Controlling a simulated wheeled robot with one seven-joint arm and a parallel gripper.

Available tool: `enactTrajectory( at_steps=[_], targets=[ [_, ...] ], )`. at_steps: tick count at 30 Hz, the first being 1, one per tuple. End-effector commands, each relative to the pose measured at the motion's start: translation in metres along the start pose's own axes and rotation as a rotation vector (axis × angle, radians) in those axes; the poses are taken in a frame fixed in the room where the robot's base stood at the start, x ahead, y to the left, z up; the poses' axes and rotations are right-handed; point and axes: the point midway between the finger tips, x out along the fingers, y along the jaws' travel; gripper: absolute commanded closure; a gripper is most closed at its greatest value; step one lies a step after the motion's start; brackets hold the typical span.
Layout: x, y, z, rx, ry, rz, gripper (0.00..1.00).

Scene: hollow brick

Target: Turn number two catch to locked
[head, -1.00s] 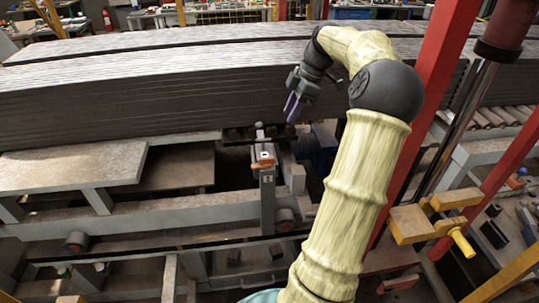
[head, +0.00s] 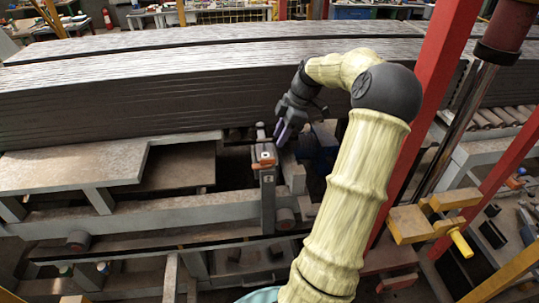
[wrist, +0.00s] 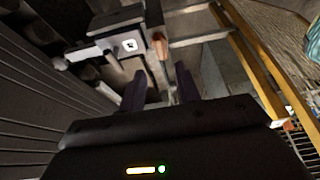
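A catch with an orange part (head: 264,161) and a small white label sits on top of a grey upright post (head: 267,205) in the head view. In the wrist view an orange-brown handle (wrist: 160,44) shows beyond the fingers, beside a pale plate with a white label (wrist: 128,46). The label's mark is too small to read, so I cannot tell the catch's number or setting. My gripper (head: 283,133) is just right of and above the post's top, apart from it. In the wrist view its two dark purple fingers (wrist: 160,88) stand apart with nothing between them.
A long stack of grey ribbed slabs (head: 120,98) lies behind the post. A grey frame rail (head: 130,216) runs left of it. A red upright (head: 433,100) and a yellow clamp-like part (head: 430,222) stand to the right of my arm.

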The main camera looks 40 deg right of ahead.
Motion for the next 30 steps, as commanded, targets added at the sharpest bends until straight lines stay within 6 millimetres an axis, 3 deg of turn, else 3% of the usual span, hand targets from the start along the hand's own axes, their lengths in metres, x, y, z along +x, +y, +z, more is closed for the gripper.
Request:
enactTrajectory(
  at_steps=[9, 15, 26, 30],
  targets=[
    [0.057, -0.001, -0.001, 0.000, 0.001, -0.005, 0.67],
    [0.083, 0.000, -0.001, 0.000, 0.000, -0.002, 0.67],
    [0.091, 0.000, 0.000, 0.000, -0.001, 0.000, 0.67],
    [0.090, 0.000, 0.000, 0.000, -0.001, 0.000, 0.93]
  ],
)
